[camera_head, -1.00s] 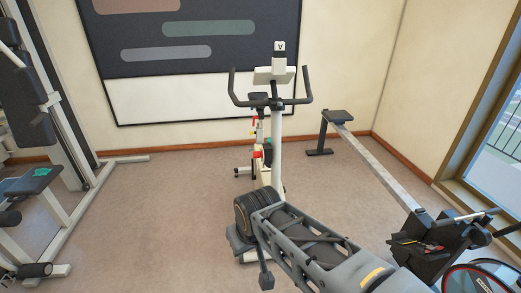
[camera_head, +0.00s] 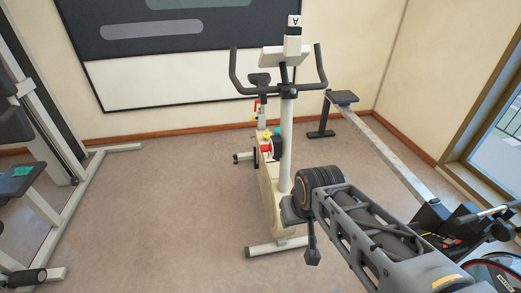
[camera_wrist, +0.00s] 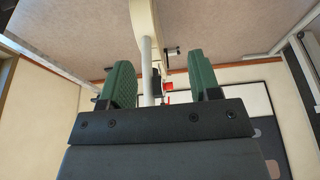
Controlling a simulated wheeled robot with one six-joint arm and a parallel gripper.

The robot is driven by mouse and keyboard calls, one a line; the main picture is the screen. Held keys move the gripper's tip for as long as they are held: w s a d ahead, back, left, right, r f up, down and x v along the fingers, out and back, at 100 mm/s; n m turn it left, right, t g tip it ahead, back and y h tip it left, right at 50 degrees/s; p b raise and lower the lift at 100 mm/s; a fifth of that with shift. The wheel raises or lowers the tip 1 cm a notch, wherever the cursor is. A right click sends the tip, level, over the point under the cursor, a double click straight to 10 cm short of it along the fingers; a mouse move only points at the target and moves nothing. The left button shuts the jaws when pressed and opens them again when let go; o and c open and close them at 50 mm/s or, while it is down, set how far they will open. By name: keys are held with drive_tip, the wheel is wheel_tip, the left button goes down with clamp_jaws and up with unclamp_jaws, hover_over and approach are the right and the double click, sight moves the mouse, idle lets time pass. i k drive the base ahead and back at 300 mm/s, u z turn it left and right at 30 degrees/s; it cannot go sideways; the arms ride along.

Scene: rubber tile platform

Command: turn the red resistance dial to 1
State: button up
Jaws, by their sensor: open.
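A cream exercise bike (camera_head: 264,195) stands upright in the middle of the head view, with black handlebars on a white post. A small red part (camera_head: 266,149) shows on its body and another red part (camera_head: 257,105) higher, near the seat post. Which one is the resistance dial, and its setting, are too small to tell. My gripper (camera_wrist: 157,80) is open and empty in the wrist view, its two green pads apart. The bike's post and a red piece (camera_wrist: 168,88) appear between the pads, farther off. My arm partly covers the bike's lower front in the head view.
A rowing machine (camera_head: 385,150) lies to the right, near the window. A weight machine (camera_head: 55,140) stands at the left. A dark and white board (camera_head: 170,75) hangs behind the bike. Carpet (camera_head: 150,215) left of the bike is clear.

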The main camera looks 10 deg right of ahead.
sight(265, 148)
drive_tip(key=u, duration=0.05)
drive_tip(key=k, duration=0.4)
drive_tip(key=z, duration=0.15)
drive_tip(key=i, duration=1)
drive_tip(key=u, duration=0.95)
